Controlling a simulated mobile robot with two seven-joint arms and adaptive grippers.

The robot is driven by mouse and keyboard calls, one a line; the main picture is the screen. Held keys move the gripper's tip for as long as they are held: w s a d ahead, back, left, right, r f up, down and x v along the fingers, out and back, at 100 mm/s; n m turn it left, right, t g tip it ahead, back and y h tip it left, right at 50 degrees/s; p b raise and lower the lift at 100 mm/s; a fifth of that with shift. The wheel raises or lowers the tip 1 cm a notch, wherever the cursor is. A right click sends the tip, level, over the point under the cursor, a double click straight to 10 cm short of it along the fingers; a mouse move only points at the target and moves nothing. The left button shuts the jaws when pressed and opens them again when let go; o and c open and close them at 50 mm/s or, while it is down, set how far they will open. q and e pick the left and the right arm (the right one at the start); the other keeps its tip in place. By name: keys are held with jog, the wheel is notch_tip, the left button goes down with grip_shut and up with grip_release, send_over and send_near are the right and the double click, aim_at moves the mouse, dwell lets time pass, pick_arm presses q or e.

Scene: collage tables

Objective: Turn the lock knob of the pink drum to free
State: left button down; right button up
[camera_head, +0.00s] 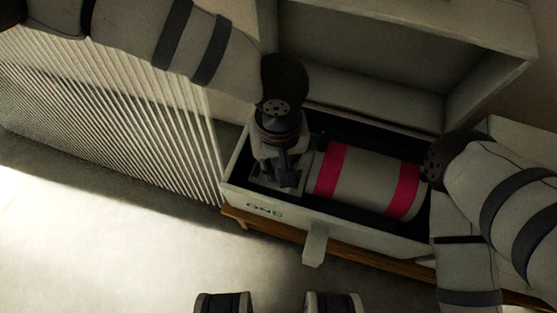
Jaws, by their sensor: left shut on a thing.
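My left gripper (281,178) points down into the drawer at the drum's left end. It is shut on a small part there, which appears to be the lock knob. The fingers hide most of that part, so its turn position cannot be made out. My right arm comes in from the right, over the drum's right end. Its gripper fingers do not show.
The drawer is marked "ONE" and has a front handle (315,247). A wooden edge (350,256) runs below. A ribbed panel (120,105) stands to the left. The floor in front is bare.

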pick_arm(q)
jog(key=shift+f, duration=0.15)
pick_arm(e)
jog(key=shift+r, duration=0.1)
pick_arm(q)
jog(key=n+p, duration=0.1)
jog(key=p, duration=0.1)
jog(key=n+p, duration=0.2)
jog(key=shift+s+a+r, duration=0.1)
jog(key=shift+r, duration=0.1)
jog(key=n+p, duration=0.3)
jog(key=n, duration=0.1)
jog(key=shift+f+n, duration=0.1)
jog(key=shift+n, duration=0.3)
jog(key=n+p, duration=0.3)
jog(key=n, duration=0.1)
jog(key=shift+n, duration=0.3)
jog(key=n+p, duration=0.1)
jog(key=n, duration=0.2)
jog(key=shift+s+f, duration=0.1)
jog(key=shift+f+n+p, duration=0.1)
jog(key=shift+n+p, duration=0.6)
jog(key=shift+n, duration=0.5)
pick_arm(e)
jog(key=w+r+t, duration=0.1)
jog(key=w+r, duration=0.2)
jog(key=r, duration=0.7)
jog(key=shift+w+d+t, duration=0.2)
jog(key=shift+t, duration=0.1)
